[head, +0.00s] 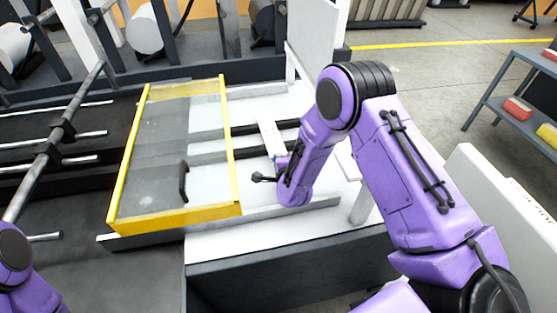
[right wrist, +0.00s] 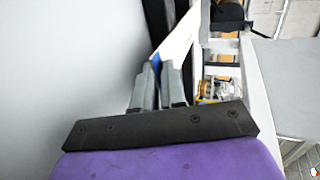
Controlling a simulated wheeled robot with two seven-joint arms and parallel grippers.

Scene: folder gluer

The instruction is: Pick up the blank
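In the head view, a small white panel (head: 269,138) beside my right wrist appears to be this blank. My right gripper is mostly hidden there by my purple arm. My left arm shows only at the lower left corner, and its gripper is out of view.
A yellow-framed clear guard (head: 234,165) with a black handle covers the machine bed left of my right arm. A white upright plate (head: 312,45) stands behind. A grey shelf (head: 513,113) with red and yellow items stands at right.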

